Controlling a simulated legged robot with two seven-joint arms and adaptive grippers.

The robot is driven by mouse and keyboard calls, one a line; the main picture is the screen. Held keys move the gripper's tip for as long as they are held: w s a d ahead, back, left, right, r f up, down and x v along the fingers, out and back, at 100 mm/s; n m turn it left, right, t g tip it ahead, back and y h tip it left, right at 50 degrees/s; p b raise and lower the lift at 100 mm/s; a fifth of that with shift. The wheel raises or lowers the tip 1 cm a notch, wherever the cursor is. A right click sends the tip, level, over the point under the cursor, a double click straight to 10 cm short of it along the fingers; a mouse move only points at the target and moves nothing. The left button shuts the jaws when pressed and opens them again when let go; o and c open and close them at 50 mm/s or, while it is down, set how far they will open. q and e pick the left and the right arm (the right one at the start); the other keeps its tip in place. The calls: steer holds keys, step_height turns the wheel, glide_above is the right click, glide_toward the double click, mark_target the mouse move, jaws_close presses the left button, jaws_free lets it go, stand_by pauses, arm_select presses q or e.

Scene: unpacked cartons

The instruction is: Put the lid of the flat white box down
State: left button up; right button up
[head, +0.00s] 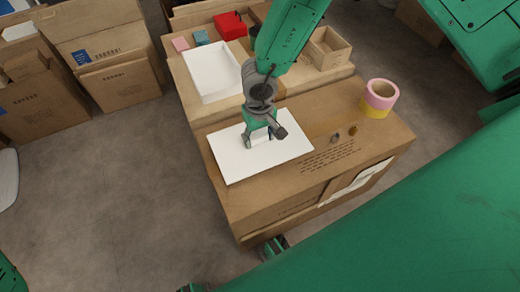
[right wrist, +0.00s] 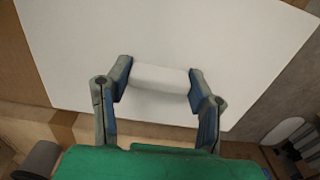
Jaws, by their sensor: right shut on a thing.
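The lid (head: 235,160) is a flat white panel over the left part of the top of a large brown carton (head: 370,140). I cannot tell whether it rests on the carton or hangs just above it. My right gripper (head: 262,138) is above the lid, shut on its white block-like handle (right wrist: 160,79), which sits between both fingers in the right wrist view (right wrist: 160,88). The flat white box (head: 212,72) stands open and looks empty on another carton behind.
A pink and yellow tape roll (head: 380,98) and two small dark items (head: 343,133) stand right of the lid. More cartons (head: 120,78) stand at left beyond bare floor.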

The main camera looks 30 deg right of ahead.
mark_target(258, 143)
steer(key=shift+a+f, duration=0.35)
steer(key=shift+f, duration=0.25)
step_height(258, 143, down, 3)
steer(key=shift+r+b, duration=0.2)
steer(key=shift+b, duration=0.7)
steer(key=shift+d+f, duration=0.1)
steer(key=shift+f, duration=0.15)
steer(key=shift+d+r, duration=0.1)
steer(key=shift+d, duration=0.1)
steer(key=o, duration=1)
steer(key=shift+o, duration=1.2)
arm_select(q)
steer(key=shift+a+f, duration=0.15)
steer(key=shift+f, duration=0.4)
steer(key=shift+a+f, duration=0.15)
steer(key=shift+f, duration=0.4)
arm_select(e)
steer(key=shift+a, duration=0.2)
arm_select(q)
steer(key=shift+a, duration=0.1)
